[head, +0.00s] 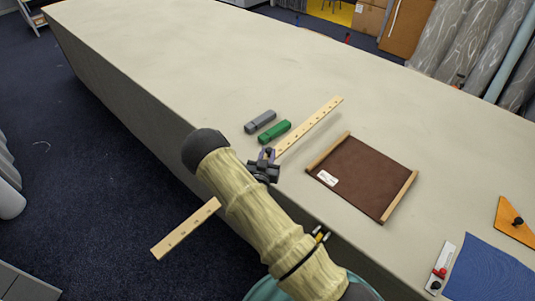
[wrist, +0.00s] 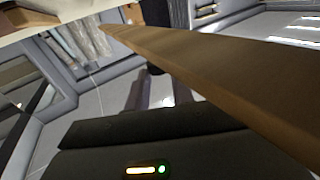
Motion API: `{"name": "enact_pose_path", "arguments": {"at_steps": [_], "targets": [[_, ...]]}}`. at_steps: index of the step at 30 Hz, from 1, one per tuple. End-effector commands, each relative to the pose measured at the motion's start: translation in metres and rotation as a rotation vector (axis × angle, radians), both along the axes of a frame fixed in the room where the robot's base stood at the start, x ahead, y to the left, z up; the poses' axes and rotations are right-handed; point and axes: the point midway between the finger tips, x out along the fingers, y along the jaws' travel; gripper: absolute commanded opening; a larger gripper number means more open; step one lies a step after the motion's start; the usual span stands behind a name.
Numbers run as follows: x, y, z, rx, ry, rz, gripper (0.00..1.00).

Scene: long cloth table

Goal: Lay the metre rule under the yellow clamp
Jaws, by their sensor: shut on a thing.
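The metre rule (head: 310,125) is a long pale wooden strip with dark marks. In the head view it slants from over the table down left past the front edge, its near end over the floor; my forearm hides its middle. My gripper (head: 267,156) is shut on the rule above the cloth table (head: 190,75). In the wrist view the rule (wrist: 215,75) crosses large and close, partly hiding my gripper's fingers (wrist: 150,92). I cannot make out a yellow clamp for certain; a small yellow and dark piece (head: 320,236) shows beside my arm.
Grey (head: 260,122) and green (head: 274,132) blocks lie beside the rule. A brown board (head: 360,178) with wooden rails lies right of it. A white strip with red and black knobs (head: 440,268), blue cloth (head: 490,272) and orange triangle (head: 513,222) are at right. The table's far left is clear.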

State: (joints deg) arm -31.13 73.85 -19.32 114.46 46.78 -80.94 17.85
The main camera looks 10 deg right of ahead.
Motion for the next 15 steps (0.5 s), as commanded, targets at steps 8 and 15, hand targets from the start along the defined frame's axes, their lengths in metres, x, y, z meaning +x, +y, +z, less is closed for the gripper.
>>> {"name": "enact_pose_path", "arguments": {"at_steps": [8, 15], "targets": [[0.000, 0.000, -0.029, 0.000, -0.002, 0.000, 0.00], [0.000, 0.000, -0.050, 0.000, -0.003, 0.000, 0.00]]}}
